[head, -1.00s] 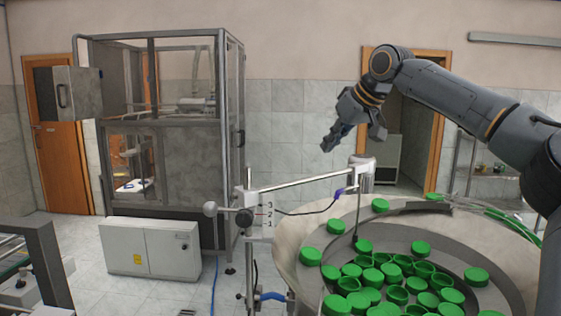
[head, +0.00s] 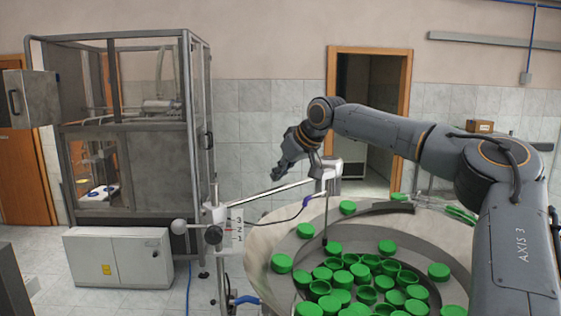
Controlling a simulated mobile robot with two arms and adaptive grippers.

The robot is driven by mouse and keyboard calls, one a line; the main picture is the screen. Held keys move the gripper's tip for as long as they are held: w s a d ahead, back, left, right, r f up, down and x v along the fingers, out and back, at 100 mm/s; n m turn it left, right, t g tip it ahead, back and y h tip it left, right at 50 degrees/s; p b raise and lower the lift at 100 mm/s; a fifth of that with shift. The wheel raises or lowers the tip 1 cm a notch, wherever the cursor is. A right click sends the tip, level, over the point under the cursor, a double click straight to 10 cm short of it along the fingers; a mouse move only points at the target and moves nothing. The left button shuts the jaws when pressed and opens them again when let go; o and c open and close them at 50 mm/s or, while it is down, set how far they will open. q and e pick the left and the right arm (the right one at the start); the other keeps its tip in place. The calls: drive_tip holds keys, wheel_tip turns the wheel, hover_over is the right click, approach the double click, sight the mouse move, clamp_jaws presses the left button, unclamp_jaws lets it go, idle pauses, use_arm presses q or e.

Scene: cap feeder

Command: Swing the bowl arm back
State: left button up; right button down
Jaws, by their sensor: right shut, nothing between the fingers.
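The bowl arm (head: 272,192) is a light metal bar running from a post with a numbered scale (head: 237,228) on the left to a grey end block (head: 327,173) on the right. A thin rod (head: 325,215) hangs from that block into the feeder bowl (head: 262,240), over the caps. My right gripper (head: 277,174) is shut and empty, just behind or above the bar near its middle. I cannot tell whether it touches the bar. My left gripper is not in view.
Several green caps (head: 361,272) lie in the bowl. A framed machine cabinet (head: 128,140) and a low white box (head: 118,256) stand to the left. Floor shows between them and the bowl.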

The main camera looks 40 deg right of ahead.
drive_tip(key=s, duration=0.3)
drive_tip(key=shift+s+f, duration=0.15)
drive_tip(key=shift+f, duration=0.05)
drive_tip(key=shift+s, duration=0.15)
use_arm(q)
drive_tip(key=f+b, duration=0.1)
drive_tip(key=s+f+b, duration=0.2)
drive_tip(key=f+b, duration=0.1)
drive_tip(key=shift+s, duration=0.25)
use_arm(e)
drive_tip(key=s+a+m+g+h, duration=0.1)
drive_tip(key=s+m+h, duration=0.3)
drive_tip(key=s, duration=0.5)
drive_tip(key=shift+s+a+f+m, duration=0.2)
drive_tip(key=shift+a+m, duration=0.1)
drive_tip(key=shift+m, duration=0.5)
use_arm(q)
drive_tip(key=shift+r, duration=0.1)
